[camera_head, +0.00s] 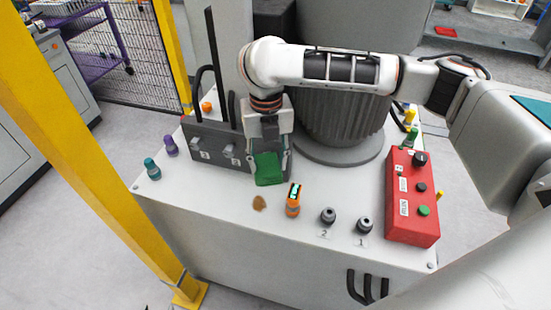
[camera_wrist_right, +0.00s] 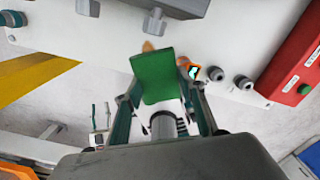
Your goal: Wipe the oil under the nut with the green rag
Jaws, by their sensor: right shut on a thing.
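The green rag (camera_head: 268,168) hangs from my right gripper (camera_head: 267,145), just in front of the dark grey block. In the right wrist view the green rag (camera_wrist_right: 154,76) lies between the fingers of my right gripper (camera_wrist_right: 160,98), which is shut on it. A small brown oil patch (camera_head: 259,203) lies on the white top, a little nearer the front than the rag and apart from it in the picture. In the wrist view the oil patch (camera_wrist_right: 148,46) peeks out beyond the rag's far edge. I cannot tell which part is the nut. My left gripper is out of view.
An orange device with a small screen (camera_head: 293,200) stands right of the patch. Two grey knobs (camera_head: 328,215) and (camera_head: 364,225) are farther right, then a red button box (camera_head: 410,200). Teal (camera_head: 152,169) and purple (camera_head: 170,146) pieces stand left. A yellow post (camera_head: 90,140) rises at left.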

